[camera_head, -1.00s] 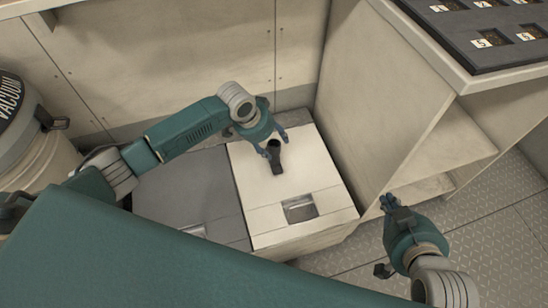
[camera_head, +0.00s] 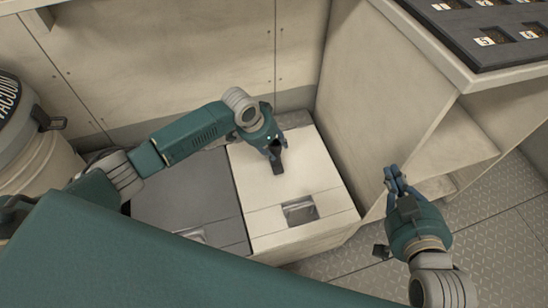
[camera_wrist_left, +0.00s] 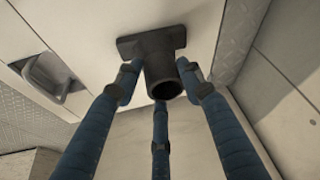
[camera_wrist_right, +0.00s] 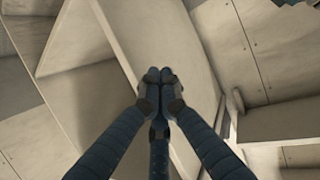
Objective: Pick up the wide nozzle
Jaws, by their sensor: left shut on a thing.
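The wide nozzle (camera_head: 278,164) is dark, with a broad flat end and a round tube. It lies on the white locker lid in the head view. In the left wrist view the nozzle (camera_wrist_left: 158,58) shows its round opening toward me, between the fingers. My left gripper (camera_head: 274,147) is shut on its tube end, with fingers on both sides and one below in the wrist view. My right gripper (camera_head: 392,178) is away to the right, beside the shelf unit. Its fingertips (camera_wrist_right: 160,78) are together and empty in the right wrist view.
The white locker lid (camera_head: 320,178) has a recessed metal latch, and a grey lid (camera_head: 175,200) adjoins it on the left. A vacuum (camera_head: 40,165) stands far left. An open shelf unit (camera_head: 385,100) with a dark numbered tray (camera_head: 490,45) on top rises at right.

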